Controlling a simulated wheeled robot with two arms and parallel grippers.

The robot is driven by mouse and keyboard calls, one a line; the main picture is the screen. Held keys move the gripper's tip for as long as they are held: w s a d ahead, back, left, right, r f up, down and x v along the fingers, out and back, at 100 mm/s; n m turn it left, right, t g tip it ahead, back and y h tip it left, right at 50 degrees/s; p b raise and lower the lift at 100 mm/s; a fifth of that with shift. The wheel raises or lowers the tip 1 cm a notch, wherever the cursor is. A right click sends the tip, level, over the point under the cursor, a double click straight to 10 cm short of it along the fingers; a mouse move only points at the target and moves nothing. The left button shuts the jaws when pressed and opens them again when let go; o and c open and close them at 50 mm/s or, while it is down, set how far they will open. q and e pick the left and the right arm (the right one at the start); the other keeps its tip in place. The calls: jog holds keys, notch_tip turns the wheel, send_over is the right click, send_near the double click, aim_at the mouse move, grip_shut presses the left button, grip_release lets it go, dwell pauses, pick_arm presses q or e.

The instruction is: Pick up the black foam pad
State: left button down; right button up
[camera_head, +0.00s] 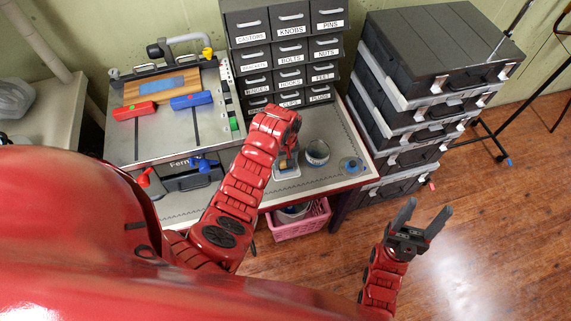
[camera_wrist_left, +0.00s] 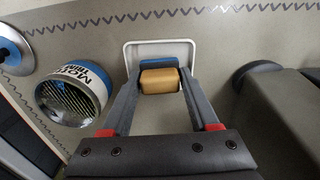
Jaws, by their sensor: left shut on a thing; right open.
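My left gripper (camera_head: 286,155) points down over the front part of the work table, partly hidden by its own wrist in the head view. In the left wrist view its two fingers are closed on the sides of a tan block (camera_wrist_left: 160,82). A dark strip (camera_wrist_left: 158,63) with a bluish edge lies along the block's far side; I cannot tell whether this is the black foam pad. Block and strip are over a small white tray (camera_wrist_left: 134,49), which also shows in the head view (camera_head: 290,172). My right gripper (camera_head: 430,205) is open and empty above the floor at right.
A labelled can (camera_head: 317,152) and a blue disc (camera_head: 351,165) stand right of the tray. Labelled drawers (camera_head: 290,50) rise behind. Stacked black cases (camera_head: 430,60) stand at right, a pink basket (camera_head: 298,224) under the table.

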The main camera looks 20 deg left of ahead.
pick_arm(q)
jog(key=shift+s+d+r+b, duration=0.1)
jog(key=shift+s+r+b, duration=0.15)
jog(key=shift+r+b, duration=0.55)
jog(key=shift+s+d+r, duration=0.15)
jog(key=shift+s+d, duration=0.15)
jog(key=shift+s, duration=0.5)
jog(key=s+p, duration=0.1)
jog(key=s+d+r+p, duration=0.1)
jog(key=s, duration=0.1)
jog(key=s+p, duration=0.1)
jog(key=shift+s+d+r, duration=0.15)
jog(key=shift+d+r, duration=0.05)
jog(key=s+d+p, duration=0.2)
jog(key=s+d, duration=0.1)
jog(key=s, duration=0.5)
jog(key=shift+s+r+p, duration=0.2)
jog(key=shift+s+p, duration=0.1)
jog(key=shift+s, duration=0.05)
jog(key=shift+d, duration=0.1)
jog(key=c, duration=0.8)
grip_release()
jog(key=shift+c, duration=0.2)
jog(key=c, duration=0.5)
